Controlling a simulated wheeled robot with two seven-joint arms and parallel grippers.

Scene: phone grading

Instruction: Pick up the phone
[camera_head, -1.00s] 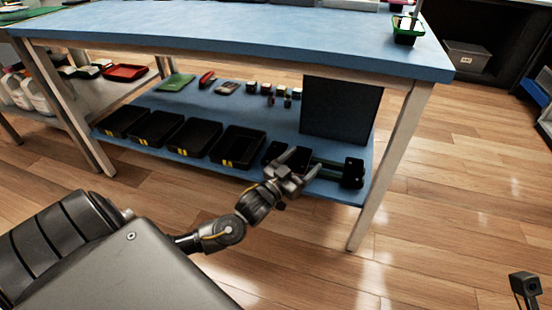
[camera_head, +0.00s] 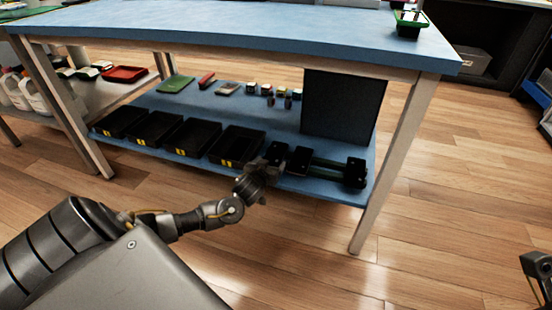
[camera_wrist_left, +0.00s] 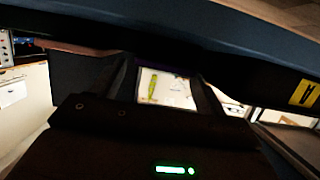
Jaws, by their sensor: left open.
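My left gripper (camera_head: 264,164) is open in the head view. It is at the front edge of the blue lower shelf (camera_head: 222,100), beside a black block (camera_head: 298,160) that belongs to a fixture with green rails. In the left wrist view, the dark fingers frame a bright panel (camera_wrist_left: 166,88) with a green figure; I cannot tell what it is. No phone can be made out for certain. A dark item in a green frame (camera_head: 409,18) lies on the tabletop's right end, too small to identify.
Several black bins (camera_head: 238,145) with yellow labels line the shelf's front edge, left of the gripper. A dark upright panel (camera_head: 340,108) stands behind the fixture. Small boxes (camera_head: 267,90) lie farther back. The table leg (camera_head: 392,165) is at the right; the floor in front is clear.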

